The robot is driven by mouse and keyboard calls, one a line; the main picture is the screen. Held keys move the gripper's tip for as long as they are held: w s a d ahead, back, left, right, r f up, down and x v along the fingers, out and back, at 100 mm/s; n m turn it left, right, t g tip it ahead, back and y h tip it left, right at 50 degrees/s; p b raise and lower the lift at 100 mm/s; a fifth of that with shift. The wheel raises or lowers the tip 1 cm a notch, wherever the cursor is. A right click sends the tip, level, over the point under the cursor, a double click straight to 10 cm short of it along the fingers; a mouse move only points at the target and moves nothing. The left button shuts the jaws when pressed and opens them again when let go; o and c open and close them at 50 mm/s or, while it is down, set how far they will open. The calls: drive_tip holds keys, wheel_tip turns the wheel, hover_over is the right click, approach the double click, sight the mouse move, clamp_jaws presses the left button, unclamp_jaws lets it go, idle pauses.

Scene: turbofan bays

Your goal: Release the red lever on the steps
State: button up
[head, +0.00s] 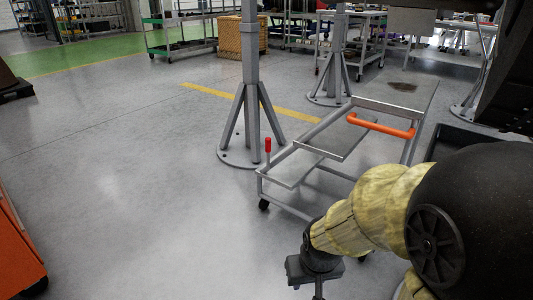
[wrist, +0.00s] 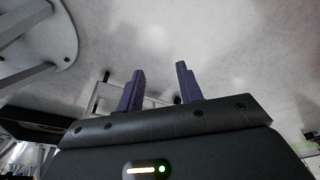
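The steps (head: 322,136) are a grey wheeled metal frame with flat treads and an orange handle bar (head: 380,126). The red lever (head: 268,146) stands upright at their near left corner, above a black caster. My gripper shows in the wrist view (wrist: 158,82) with two purple fingers spread apart and nothing between them. In the head view my wrist is low in the picture, nearer than the steps and to the right of the lever; the fingertips are not clear there. Part of a pale frame, probably the steps, shows behind the fingers. The red lever cannot be made out in the wrist view.
A grey support stand (head: 250,115) with a round base rises just behind and left of the lever; another (head: 335,75) is farther back. An orange cabinet (head: 15,245) is at the left edge. The floor left of the steps is clear.

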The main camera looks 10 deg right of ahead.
drive_tip(key=c, duration=0.3)
drive_tip(key=shift+r+p, duration=0.35)
drive_tip(key=c, duration=0.4)
drive_tip(key=w+p+v, duration=0.1)
drive_tip(key=p+v, duration=0.5)
drive_tip(key=p, duration=0.1)
drive_tip(key=w+p+v, duration=0.2)
drive_tip(key=p+v, duration=0.5)
drive_tip(key=w+r+p+v, duration=0.1)
drive_tip(key=p+v, duration=0.6)
drive_tip(key=shift+w+r, duration=0.25)
clamp_jaws()
drive_tip(key=shift+f, duration=0.15)
